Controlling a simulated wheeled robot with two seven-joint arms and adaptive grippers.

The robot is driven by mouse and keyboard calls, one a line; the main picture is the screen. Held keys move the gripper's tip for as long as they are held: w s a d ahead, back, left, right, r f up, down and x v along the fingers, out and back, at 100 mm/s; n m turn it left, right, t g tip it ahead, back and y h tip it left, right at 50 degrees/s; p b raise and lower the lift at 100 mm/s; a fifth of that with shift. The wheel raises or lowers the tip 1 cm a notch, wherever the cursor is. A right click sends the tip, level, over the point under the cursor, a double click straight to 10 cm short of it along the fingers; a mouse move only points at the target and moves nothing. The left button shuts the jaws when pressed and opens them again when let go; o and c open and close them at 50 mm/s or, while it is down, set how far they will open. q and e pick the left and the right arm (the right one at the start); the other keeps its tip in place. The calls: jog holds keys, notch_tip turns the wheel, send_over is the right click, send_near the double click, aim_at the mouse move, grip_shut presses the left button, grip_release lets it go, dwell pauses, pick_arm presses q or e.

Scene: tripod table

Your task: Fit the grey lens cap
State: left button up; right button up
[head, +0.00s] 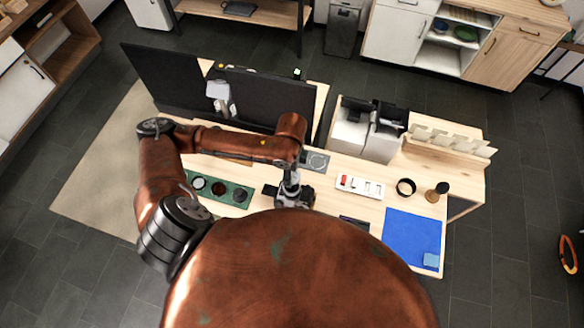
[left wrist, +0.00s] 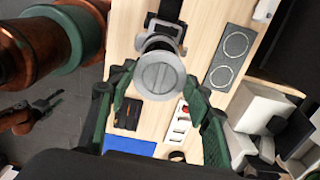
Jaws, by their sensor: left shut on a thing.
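The grey lens cap (left wrist: 160,77) is a round disc with a slot line across its face. In the left wrist view it lies between the green fingers of my left gripper (head: 291,181), which is shut on it. Right behind the cap is the lens end of the dark camera (left wrist: 166,28). The cap's face hides the join, so I cannot tell whether it touches the lens. In the head view the camera (head: 303,196) is partly hidden under the gripper. A dark gripper-like shape, seemingly my right gripper (left wrist: 42,108), shows over the floor; its fingers are unclear.
A green tray (head: 247,202) with round pieces lies left of the camera. A grey plate with circles (head: 316,161) is behind it. A white tray (head: 360,187), black ring (head: 405,187), brush (head: 437,192) and blue mat (head: 405,236) are to the right. Monitors (head: 262,95) stand behind.

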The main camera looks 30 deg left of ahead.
pick_arm(q)
jog(key=shift+p, duration=0.45)
jog(key=shift+f, duration=0.2)
notch_tip(320, 180, down, 3)
jog(key=shift+r+b, duration=0.2)
jog(key=shift+b, duration=0.45)
jog(key=shift+f+b, duration=0.35)
jog(key=shift+f, duration=1.45)
pick_arm(e)
jog(key=shift+w+a+f, duration=0.2)
jog(key=shift+w+f, duration=0.2)
jog(key=shift+f, duration=0.15)
jog(key=shift+d, duration=0.2)
jog(key=shift+r, duration=0.1)
pick_arm(q)
jog(key=shift+p, duration=0.45)
pick_arm(e)
jog(key=shift+r, duration=0.35)
pick_arm(q)
jog(key=shift+f, duration=0.1)
pick_arm(e)
jog(key=shift+a, duration=0.25)
